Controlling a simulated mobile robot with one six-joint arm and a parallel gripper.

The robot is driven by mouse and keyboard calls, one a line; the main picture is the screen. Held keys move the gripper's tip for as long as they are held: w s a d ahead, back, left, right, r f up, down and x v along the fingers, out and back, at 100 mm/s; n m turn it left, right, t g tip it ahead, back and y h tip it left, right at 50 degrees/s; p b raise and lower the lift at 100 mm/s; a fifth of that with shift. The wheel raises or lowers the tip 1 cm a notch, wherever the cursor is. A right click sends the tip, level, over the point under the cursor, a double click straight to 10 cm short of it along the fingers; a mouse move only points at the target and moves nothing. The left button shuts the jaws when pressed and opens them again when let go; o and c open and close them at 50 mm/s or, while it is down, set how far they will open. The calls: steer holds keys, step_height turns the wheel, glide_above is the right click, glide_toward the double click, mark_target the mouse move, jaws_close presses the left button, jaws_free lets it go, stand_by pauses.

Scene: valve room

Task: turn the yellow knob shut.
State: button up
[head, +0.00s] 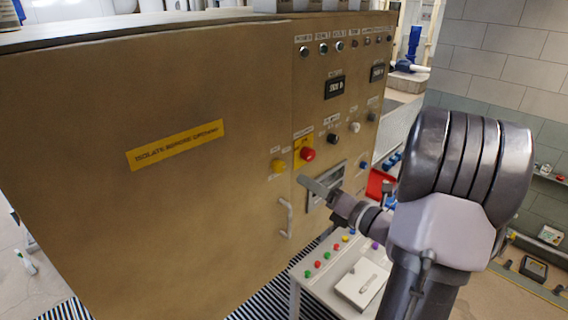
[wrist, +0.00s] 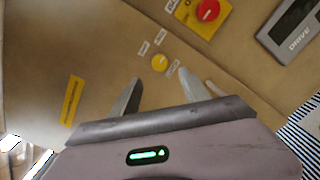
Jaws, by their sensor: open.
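The yellow knob (head: 277,166) is on the front of the tan cabinet (head: 80,200), left of the red button (head: 307,154) on its yellow plate. In the wrist view the yellow knob (wrist: 160,63) lies beyond my two fingers, with small labels around it. The red button (wrist: 208,10) is above and to its right. My gripper (wrist: 148,88) is open and empty. In the head view my gripper (head: 312,186) is in front of the panel, right of and below the knob. I cannot tell the knob's exact angle.
A cabinet handle (head: 285,218) sticks out below the knob. A display unit (head: 326,186) is at the right of it. A white bench (head: 318,268) with colored buttons and a box (head: 362,284) stands below my arm. Other knobs and lights line the panel.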

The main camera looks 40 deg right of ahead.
mark_target(282, 168)
steer(key=w, duration=0.2)
steer(key=w+p, duration=0.1)
steer(key=w, duration=0.5)
steer(key=shift+w+a+r+p, duration=0.1)
steer(key=shift+w+a+p, duration=0.1)
steer(key=shift+a+p, duration=0.1)
steer(key=shift+w, duration=0.55)
steer(key=shift+s, duration=0.1)
jaws_close()
